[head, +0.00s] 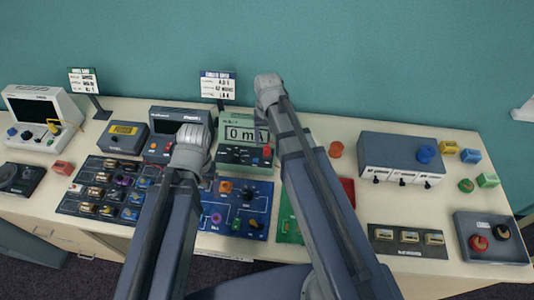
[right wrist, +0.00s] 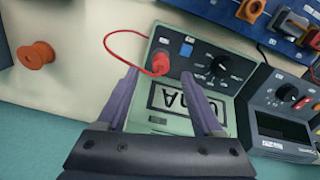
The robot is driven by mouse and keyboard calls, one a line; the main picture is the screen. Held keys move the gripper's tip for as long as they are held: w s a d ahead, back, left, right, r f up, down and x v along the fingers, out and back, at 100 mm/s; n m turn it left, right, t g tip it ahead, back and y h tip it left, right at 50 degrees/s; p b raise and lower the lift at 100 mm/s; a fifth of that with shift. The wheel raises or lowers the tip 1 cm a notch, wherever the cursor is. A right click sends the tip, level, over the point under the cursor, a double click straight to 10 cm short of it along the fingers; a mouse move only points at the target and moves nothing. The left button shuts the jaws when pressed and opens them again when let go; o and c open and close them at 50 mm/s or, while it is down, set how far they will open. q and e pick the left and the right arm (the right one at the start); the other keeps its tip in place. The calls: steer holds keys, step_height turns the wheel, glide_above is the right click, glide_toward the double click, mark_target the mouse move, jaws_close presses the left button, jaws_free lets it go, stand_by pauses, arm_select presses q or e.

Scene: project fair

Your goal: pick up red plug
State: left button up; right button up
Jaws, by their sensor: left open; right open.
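The red plug (right wrist: 160,62) sits in a socket of the green meter (right wrist: 170,118), with a red lead curving off it. It also shows as a small red spot on the meter's front in the head view (head: 267,151). My right gripper (right wrist: 160,75) is open, its two fingers on either side of the plug and apart from it in the picture. In the head view my right arm hides most of that gripper. My left gripper (head: 207,180) is open over the boards left of the meter, mostly hidden by its own arm.
A blue board (head: 236,222) with knobs lies in front of the meter. A dark instrument (head: 180,118) stands to its left. An orange spool (head: 336,149) and a blue-grey box (head: 400,158) stand to the right. Bare table lies around the spool.

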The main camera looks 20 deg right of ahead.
mark_target(267, 146)
arm_select(q)
step_height(267, 146, down, 5)
steer(key=b, duration=0.4)
steer(key=shift+r, duration=0.1)
arm_select(e)
steer(key=f, duration=0.5)
steer(key=shift+w, duration=0.2)
arm_select(q)
steer(key=shift+r, duration=0.1)
arm_select(e)
steer(key=shift+r, duration=0.15)
jaws_close()
